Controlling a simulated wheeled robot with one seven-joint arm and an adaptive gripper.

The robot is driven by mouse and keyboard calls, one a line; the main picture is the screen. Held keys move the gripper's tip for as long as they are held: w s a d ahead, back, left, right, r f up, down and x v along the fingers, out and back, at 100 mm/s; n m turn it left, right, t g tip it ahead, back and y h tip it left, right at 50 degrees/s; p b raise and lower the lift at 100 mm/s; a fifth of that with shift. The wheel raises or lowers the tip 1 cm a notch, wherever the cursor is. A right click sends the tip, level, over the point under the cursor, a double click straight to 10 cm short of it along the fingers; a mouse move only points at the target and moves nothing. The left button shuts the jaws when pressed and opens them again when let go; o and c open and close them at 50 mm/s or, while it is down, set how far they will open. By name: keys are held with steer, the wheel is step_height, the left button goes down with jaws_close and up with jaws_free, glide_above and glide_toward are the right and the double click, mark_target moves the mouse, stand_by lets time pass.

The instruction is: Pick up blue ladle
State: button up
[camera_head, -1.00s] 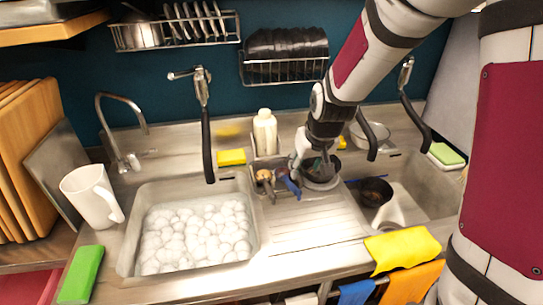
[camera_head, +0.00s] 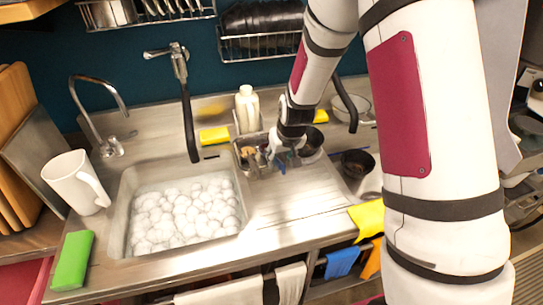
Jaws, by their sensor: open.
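A small blue piece, seemingly the blue ladle (camera_head: 281,159), shows in the metal holder (camera_head: 243,150) behind the drainboard. Most of it is hidden by my gripper and by the holder's other contents. My gripper (camera_head: 276,155) is at the holder, with its fingers pointing down and left beside the blue piece. It is open. I cannot tell whether a finger touches the blue piece.
A sink full of white foam (camera_head: 185,212) lies left of the drainboard. A white bottle (camera_head: 247,110) stands behind the holder. A dark pan (camera_head: 357,162) is at the right sink. A white mug (camera_head: 76,182) and green sponge (camera_head: 72,260) are at left.

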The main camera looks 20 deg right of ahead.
mark_target(278, 161)
steer(key=shift+a+x, duration=0.15)
steer(key=shift+x, duration=0.8)
steer(key=shift+a+x, duration=0.1)
steer(key=shift+x, duration=0.9)
jaws_close()
